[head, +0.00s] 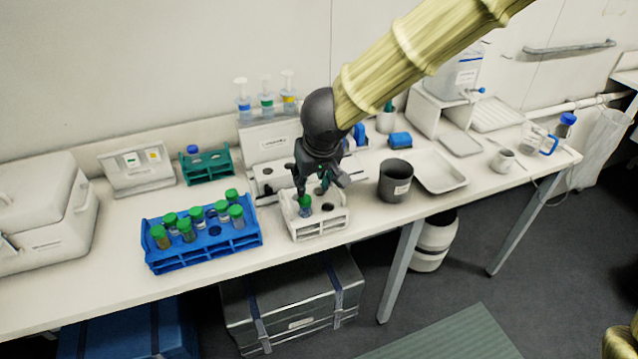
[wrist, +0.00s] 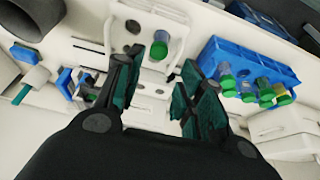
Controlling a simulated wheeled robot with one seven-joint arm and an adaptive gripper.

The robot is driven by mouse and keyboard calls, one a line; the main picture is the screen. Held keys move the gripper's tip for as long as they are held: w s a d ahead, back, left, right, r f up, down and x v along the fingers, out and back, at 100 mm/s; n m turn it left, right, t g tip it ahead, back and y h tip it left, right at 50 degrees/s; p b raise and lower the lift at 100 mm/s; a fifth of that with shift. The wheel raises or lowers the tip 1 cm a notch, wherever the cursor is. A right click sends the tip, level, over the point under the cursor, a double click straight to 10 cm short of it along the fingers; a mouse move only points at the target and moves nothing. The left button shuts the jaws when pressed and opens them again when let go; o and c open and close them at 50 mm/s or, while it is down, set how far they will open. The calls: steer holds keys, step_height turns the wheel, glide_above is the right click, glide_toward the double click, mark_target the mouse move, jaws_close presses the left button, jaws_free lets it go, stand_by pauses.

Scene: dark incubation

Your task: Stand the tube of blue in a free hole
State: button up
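My gripper (head: 316,190) hangs over the white rack (head: 318,232) in the head view. Its two fingers are spread with nothing between them in the wrist view (wrist: 160,72). A green-capped tube (head: 305,206) stands in the white rack, with blue showing below its cap. In the wrist view this tube (wrist: 158,48) is just beyond the fingertips, between their lines, apart from both. The white rack has a dark empty hole (head: 328,208) beside the tube. The blue rack (head: 205,257) at the left holds several green-capped tubes with differing contents. My gripper hides part of the white rack's back.
A teal rack (head: 207,170) with a blue-capped item stands behind the blue rack. A dark grey cup (head: 396,182) stands close to the white rack's right, beside a shallow tray (head: 440,176). A white instrument (head: 268,150) is behind. Bare bench lies in front of the racks.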

steer(key=s+d+f+m+h, duration=0.1)
steer(key=s+d+f, duration=0.25)
steer(key=f, duration=0.55)
steer(key=s+d+f+g+h, duration=0.1)
steer(key=s+d+f, duration=0.2)
steer(key=d+f, duration=0.35)
steer(key=s+d+f+m+h, duration=0.1)
steer(key=s+d+f, duration=0.2)
steer(key=f, duration=0.7)
steer(key=s+d+f+g, duration=0.1)
steer(key=s+d+f, duration=0.1)
steer(key=s+f, duration=0.3)
steer(key=s+d+f+m+g+y, duration=0.1)
steer(key=s+d+f, duration=0.2)
steer(key=s, duration=0.8)
steer(key=s+d+f+m+g, duration=0.1)
steer(key=s+d+f, duration=0.2)
steer(key=s+f, duration=0.4)
steer(key=shift+s+d+y, duration=0.2)
steer(key=shift+s+y, duration=0.2)
steer(key=shift+s, duration=0.2)
